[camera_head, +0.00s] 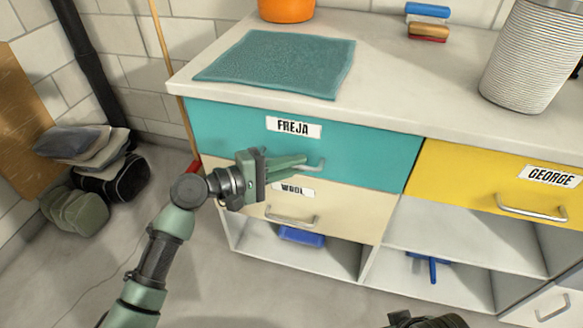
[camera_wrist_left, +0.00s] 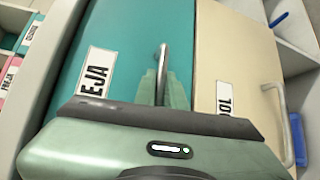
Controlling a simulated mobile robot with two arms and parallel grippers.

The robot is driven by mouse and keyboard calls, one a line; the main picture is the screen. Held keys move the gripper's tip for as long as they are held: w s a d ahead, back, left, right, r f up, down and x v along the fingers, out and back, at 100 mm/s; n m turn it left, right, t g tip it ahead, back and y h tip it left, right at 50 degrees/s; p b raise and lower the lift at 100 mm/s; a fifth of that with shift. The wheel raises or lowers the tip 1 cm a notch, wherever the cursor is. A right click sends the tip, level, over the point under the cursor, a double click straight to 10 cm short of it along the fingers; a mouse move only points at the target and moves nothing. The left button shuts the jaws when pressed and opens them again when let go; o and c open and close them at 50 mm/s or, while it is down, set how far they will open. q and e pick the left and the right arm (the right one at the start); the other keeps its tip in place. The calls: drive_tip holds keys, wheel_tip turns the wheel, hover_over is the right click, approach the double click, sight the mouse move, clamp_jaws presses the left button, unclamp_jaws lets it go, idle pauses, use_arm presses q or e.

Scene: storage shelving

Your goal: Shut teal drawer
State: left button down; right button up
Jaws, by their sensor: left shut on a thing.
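The teal drawer (camera_head: 365,153) with the label FREJA is at the top left of the white cabinet. Its front looks about flush with the yellow drawer beside it. My left gripper (camera_head: 306,163) is at the metal handle of the teal drawer, and its fingers are shut on that handle. In the left wrist view the handle (camera_wrist_left: 163,62) stands between the green fingertips, and the teal front (camera_wrist_left: 125,35) lies just beyond. My right gripper cannot be made out; a dark piece of my own body shows at the bottom edge of the head view.
Below is a cream drawer (camera_head: 345,210) labelled WOOL; at right is a yellow drawer (camera_head: 465,178) labelled GEORGE. Open shelves hold blue items (camera_head: 301,237). On the countertop lie a teal cloth (camera_head: 280,63) and a ribbed pot (camera_head: 530,60). Bags (camera_head: 85,155) lie on the floor at left.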

use_arm(q)
drive_tip(key=c, duration=1.8)
unclamp_jaws()
drive_tip(key=shift+w, duration=0.1)
drive_tip(key=shift+o, duration=0.2)
use_arm(e)
drive_tip(key=shift+f, duration=0.1)
drive_tip(key=shift+w, duration=0.1)
use_arm(q)
drive_tip(key=shift+a, duration=0.2)
drive_tip(key=v, duration=0.7)
drive_tip(key=shift+a+p, duration=0.2)
drive_tip(key=shift+p, duration=0.15)
use_arm(e)
drive_tip(key=x, duration=0.3)
drive_tip(key=shift+w+d, duration=0.1)
use_arm(q)
drive_tip(key=shift+r, duration=0.1)
